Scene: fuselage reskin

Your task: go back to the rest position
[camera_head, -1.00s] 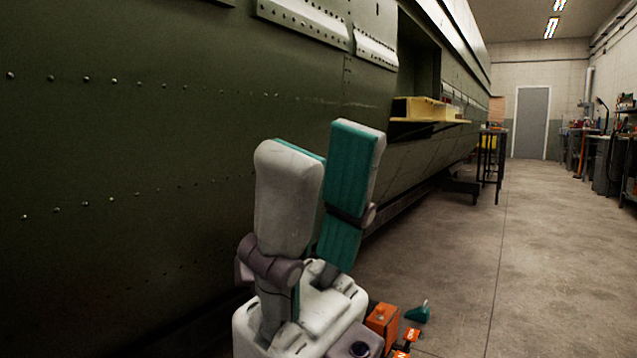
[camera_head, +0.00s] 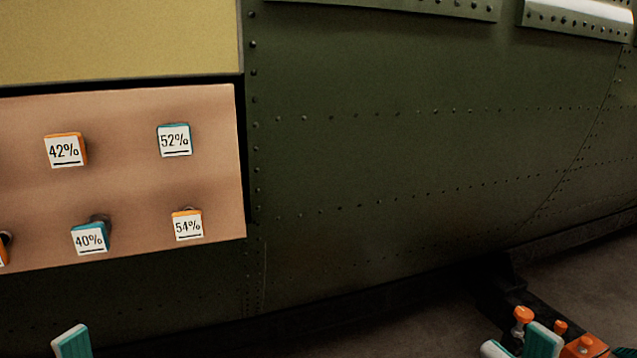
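My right gripper (camera_head: 519,347) shows at the bottom right edge of the head view. Only the upper ends of its two white fingers with teal pads are in frame. They stand apart with a gap, and I see nothing held between them. My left gripper (camera_head: 72,342) shows at the bottom left only as one teal and white finger end. Its other finger is out of frame, so its opening is hidden. Both grippers are low in the view, below the copper-coloured panel (camera_head: 125,185). The rest of both arms is not visible.
The dark green riveted fuselage (camera_head: 400,170) fills most of the view. The panel carries several orange- or teal-edged percentage tags, including 52% (camera_head: 174,140) and 54% (camera_head: 187,224). A yellowish panel (camera_head: 115,40) lies above. Orange parts (camera_head: 586,347) show beside my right gripper. Bare floor (camera_head: 585,285) shows lower right.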

